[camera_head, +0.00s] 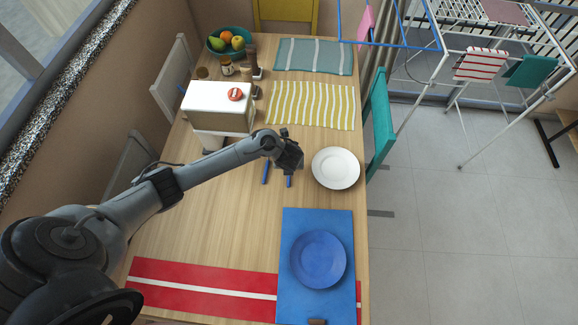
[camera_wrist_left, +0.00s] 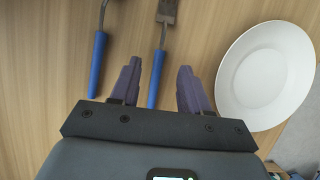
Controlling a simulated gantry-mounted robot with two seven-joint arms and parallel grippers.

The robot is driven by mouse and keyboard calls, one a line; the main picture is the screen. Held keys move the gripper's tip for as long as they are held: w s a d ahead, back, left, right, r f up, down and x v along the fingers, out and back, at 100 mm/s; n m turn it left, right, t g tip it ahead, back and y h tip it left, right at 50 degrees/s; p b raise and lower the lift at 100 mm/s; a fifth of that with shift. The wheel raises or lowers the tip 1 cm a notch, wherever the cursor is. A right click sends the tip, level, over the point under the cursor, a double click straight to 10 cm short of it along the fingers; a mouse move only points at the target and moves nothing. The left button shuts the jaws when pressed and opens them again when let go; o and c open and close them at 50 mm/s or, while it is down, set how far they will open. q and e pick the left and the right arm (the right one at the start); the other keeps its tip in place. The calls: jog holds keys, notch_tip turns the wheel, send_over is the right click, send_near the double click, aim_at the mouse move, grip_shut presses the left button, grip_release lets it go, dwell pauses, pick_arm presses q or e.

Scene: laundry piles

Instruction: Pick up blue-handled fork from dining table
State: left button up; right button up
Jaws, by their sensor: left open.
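The blue-handled fork lies on the wooden dining table (camera_head: 215,215). In the left wrist view its blue handle (camera_wrist_left: 156,78) shows between my fingers, and its metal head reaches the top edge. In the head view a bit of its handle (camera_head: 289,181) shows below my left gripper (camera_head: 290,158); the rest is hidden. My left gripper also shows in the wrist view (camera_wrist_left: 160,68), with its two purple fingers apart and nothing held. The fingers appear above the fork, one on each side of the handle; their exact height is unclear. My right gripper is not in view.
A second blue-handled utensil (camera_wrist_left: 97,65) lies left of the fork, its end cut off. A white plate (camera_head: 335,168) is close on the right. A white box (camera_head: 218,105) stands behind. A blue plate (camera_head: 318,259) sits on a blue mat (camera_head: 302,217) in front.

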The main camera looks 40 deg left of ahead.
pick_arm(q)
jog(key=shift+b+x, duration=0.6)
jog(key=shift+x, duration=1.3)
jog(key=shift+c, duration=0.3)
grip_shut()
